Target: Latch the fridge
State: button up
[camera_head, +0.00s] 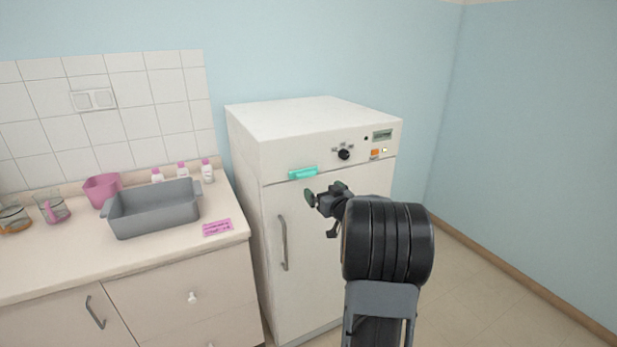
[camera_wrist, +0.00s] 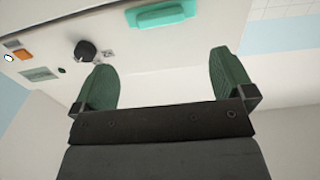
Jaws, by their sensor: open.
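The white fridge (camera_head: 328,215) stands against the back wall, right of the counter, and its door looks closed. A teal latch (camera_head: 303,173) sits at the seam between the door's top edge and the control panel. It also shows in the wrist view (camera_wrist: 161,13), at the top. My gripper (camera_head: 325,192) is in front of the upper door, just right of and below the latch. Its two green fingertips are apart with nothing between them, as the wrist view shows (camera_wrist: 165,85). The latch lies beyond the fingertips, apart from them.
The fridge has a vertical handle (camera_head: 283,243) and a black knob (camera_head: 344,154). The floor at right (camera_head: 500,300) is clear.

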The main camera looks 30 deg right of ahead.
aim_at(307, 176)
jog(key=w, duration=0.3)
jog(key=w+d+p, duration=0.1)
jog(key=w, duration=0.3)
jog(key=w+p, duration=0.1)
jog(key=w, duration=0.2)
jog(key=shift+w+d, duration=0.2)
jog(key=shift+w, duration=0.05)
jog(key=c, duration=0.9)
